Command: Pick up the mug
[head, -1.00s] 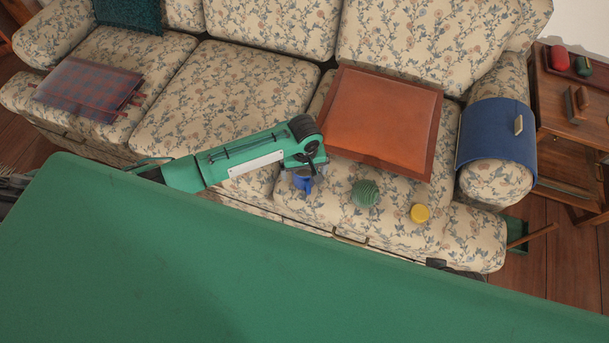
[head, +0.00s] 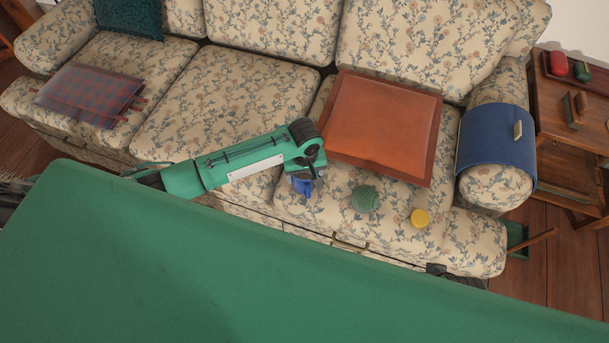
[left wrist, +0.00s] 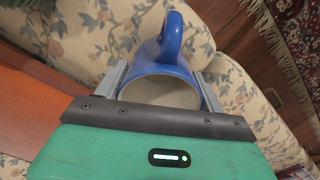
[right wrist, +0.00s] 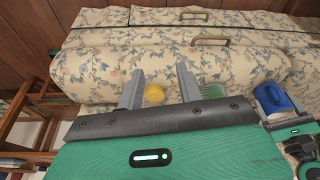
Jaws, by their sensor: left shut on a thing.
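The blue mug (head: 302,187) is at the end of my left arm, over the front of the right sofa cushion in the head view. My left gripper (left wrist: 160,86) is shut on the mug (left wrist: 170,72), one finger on each side of its body. The mug's open mouth faces the left wrist camera and its handle points away to the top. In the right wrist view the mug (right wrist: 272,97) shows at the right edge. I cannot tell whether it touches the cushion. My right gripper (right wrist: 160,88) is open and empty, facing the sofa front.
A green striped ball (head: 365,198) and a yellow round thing (head: 420,217) lie on the cushion right of the mug. A blue cover (head: 496,142) drapes the armrest. A wooden side table (head: 575,115) stands at the right.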

